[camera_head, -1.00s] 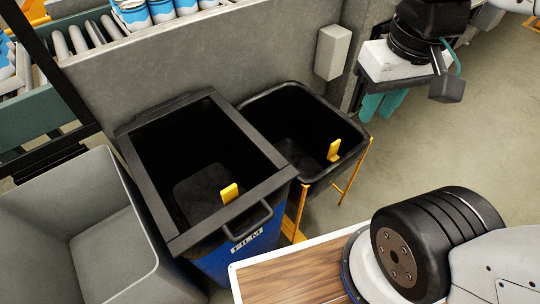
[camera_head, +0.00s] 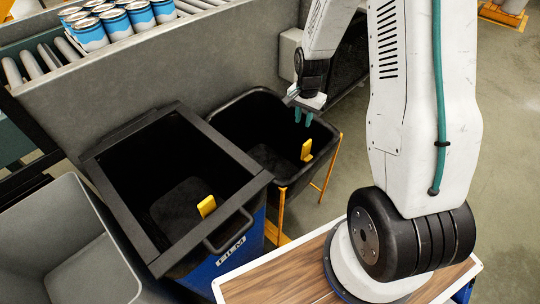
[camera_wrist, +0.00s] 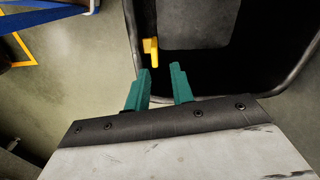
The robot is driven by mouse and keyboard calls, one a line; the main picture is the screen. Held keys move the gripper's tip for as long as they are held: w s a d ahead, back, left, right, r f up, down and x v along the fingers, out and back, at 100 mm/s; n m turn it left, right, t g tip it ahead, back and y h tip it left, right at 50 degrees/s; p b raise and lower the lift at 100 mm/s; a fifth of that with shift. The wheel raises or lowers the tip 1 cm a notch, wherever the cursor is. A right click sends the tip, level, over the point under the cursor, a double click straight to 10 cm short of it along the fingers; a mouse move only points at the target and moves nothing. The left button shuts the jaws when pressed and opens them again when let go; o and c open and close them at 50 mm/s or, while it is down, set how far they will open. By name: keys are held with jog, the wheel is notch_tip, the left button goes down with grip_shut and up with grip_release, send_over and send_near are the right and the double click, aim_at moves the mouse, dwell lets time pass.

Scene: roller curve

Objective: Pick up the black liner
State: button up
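A black tub-shaped liner (camera_head: 238,106) with a rounded rim sits in a yellow-legged stand. A yellow tab (camera_head: 307,149) stands on its right side; the tab also shows in the wrist view (camera_wrist: 151,50). Left of it, a blue bin (camera_head: 243,249) marked FILM has a black frame and a dark inside with another yellow tab (camera_head: 207,206). I cannot tell for certain which black piece is meant. My gripper (camera_head: 303,116) is above the tub's right part, pointing down. Its teal fingers (camera_wrist: 160,70) are apart and empty, near the tub's rim in the wrist view.
A grey open bin (camera_head: 60,236) stands at the left. A grey wall panel (camera_head: 180,72) rises behind the bins, with blue-and-white cans (camera_head: 116,22) on rollers beyond. A wood-topped surface (camera_head: 300,276) lies in front.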

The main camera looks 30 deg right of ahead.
aim_at(307, 148)
jog(key=d+f, duration=0.1)
jog(key=f, duration=0.4)
jog(key=d+f+m, duration=0.1)
jog(key=f, duration=0.5)
jog(key=d+f+m, duration=0.1)
jog(key=f, duration=0.5)
jog(key=shift+d, duration=0.2)
grip_shut()
